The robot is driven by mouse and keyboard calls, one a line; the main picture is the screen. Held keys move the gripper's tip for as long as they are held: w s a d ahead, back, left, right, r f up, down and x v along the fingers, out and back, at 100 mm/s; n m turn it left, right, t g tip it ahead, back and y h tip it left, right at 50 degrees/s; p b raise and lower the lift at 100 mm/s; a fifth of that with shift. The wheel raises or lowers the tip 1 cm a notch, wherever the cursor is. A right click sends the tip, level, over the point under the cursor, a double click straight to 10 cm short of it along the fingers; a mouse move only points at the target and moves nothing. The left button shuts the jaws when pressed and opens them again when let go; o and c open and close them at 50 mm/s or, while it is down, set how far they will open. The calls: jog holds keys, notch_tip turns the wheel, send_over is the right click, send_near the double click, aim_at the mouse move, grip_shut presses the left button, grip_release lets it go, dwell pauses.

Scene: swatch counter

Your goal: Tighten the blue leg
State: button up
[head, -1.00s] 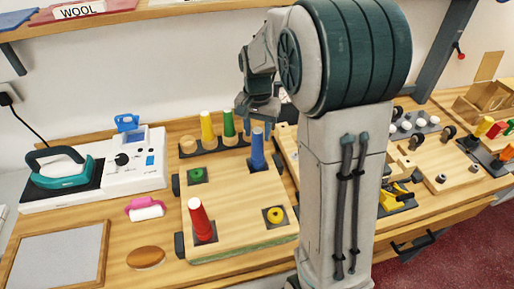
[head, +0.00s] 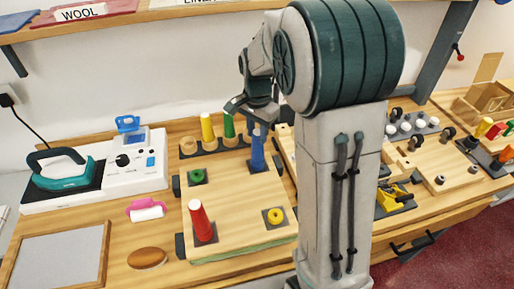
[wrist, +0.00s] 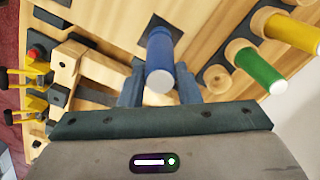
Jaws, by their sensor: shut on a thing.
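The blue leg (head: 257,153) stands upright on a dark plate at the back right corner of the wooden board (head: 230,215). My gripper (head: 256,122) is above it with fingers pointing down around its top. In the wrist view the blue leg (wrist: 160,62) sits between the two fingers of my gripper (wrist: 160,85), which is shut on it. The red leg (head: 200,222) stands at the board's front left corner. A green socket (head: 197,176) and a yellow socket (head: 275,215) mark the other corners.
A rack (head: 215,148) behind the board holds a yellow leg (head: 207,127) and a green leg (head: 228,125). A teal iron (head: 60,172) and a white machine (head: 135,165) stand at the left. A pink-handled roller (head: 147,210) and a brown oval (head: 147,258) lie left of the board.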

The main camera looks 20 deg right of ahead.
jog(key=shift+m, duration=0.4)
jog(key=o, duration=1.4)
jog(key=shift+r, duration=0.1)
jog(key=shift+r+p, duration=2.25)
jog(key=shift+r, duration=0.7)
